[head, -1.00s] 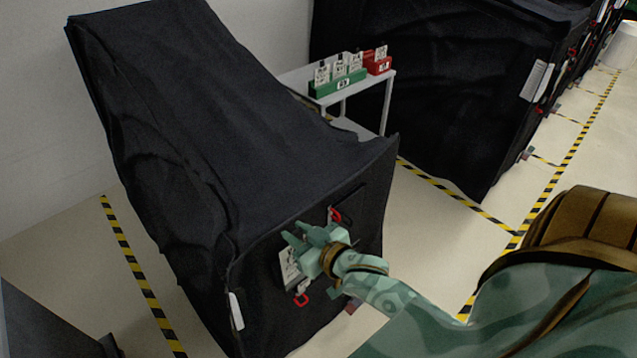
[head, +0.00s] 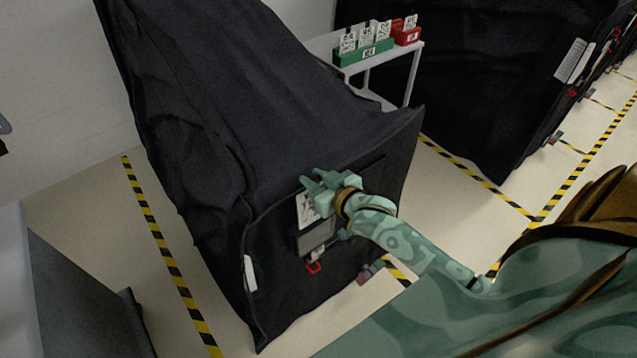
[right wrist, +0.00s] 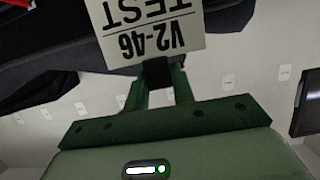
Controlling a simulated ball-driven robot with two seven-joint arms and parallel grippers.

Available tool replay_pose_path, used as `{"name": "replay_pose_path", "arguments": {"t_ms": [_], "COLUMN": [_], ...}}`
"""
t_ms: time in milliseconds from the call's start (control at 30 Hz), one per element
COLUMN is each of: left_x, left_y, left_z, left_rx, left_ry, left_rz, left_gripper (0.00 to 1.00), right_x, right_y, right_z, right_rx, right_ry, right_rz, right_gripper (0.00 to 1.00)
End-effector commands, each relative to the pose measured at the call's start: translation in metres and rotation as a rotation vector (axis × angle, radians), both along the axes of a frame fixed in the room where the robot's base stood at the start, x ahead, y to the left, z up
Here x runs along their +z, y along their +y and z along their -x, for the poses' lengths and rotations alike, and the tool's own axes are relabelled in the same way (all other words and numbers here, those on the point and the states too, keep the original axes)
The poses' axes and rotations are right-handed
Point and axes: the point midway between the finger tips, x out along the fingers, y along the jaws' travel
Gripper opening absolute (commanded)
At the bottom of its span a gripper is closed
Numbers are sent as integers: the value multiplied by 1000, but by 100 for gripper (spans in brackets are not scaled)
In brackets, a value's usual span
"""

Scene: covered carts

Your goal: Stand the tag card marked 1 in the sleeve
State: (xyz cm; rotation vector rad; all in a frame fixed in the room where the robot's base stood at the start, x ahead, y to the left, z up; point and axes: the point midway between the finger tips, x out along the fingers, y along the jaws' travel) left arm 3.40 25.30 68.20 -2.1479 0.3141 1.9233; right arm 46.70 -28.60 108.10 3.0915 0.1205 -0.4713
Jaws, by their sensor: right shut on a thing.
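My right gripper (head: 314,184) is shut on a white tag card (head: 307,209), in front of the near face of the black covered cart. In the right wrist view the card (right wrist: 150,35) sits between the fingertips, with upside-down print reading "V2-46 TEST". I see no 1 on it. A dark grey pocket, seemingly the sleeve (head: 318,237), is on the cart's face just below the card. I cannot tell whether the card's lower edge is above, in front of or inside it. My left gripper is not in view.
The black covered cart (head: 220,110) fills the middle. A red loop (head: 313,267) hangs below the pocket. Behind, a white stand (head: 415,62) carries a green holder (head: 350,57) with several cards and a red holder (head: 408,38). Striped tape marks the floor.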

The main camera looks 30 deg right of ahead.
Motion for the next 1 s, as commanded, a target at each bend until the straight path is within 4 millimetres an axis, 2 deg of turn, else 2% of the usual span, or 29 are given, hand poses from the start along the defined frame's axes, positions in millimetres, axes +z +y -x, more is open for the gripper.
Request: {"name": "replay_pose_path", "arguments": {"t_ms": [33,200,1000], "left_x": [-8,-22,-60], "left_y": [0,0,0], "left_z": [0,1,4], "left_rx": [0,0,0], "left_ry": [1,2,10], "left_rz": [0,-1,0], "left_gripper": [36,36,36], "right_x": [-7,-19,-84], "right_y": [0,0,0], "right_z": [0,0,0], "right_rx": [0,0,0], "right_ry": [0,0,0], "right_rz": [0,1,-1], "right_gripper": [0,0,0]}}
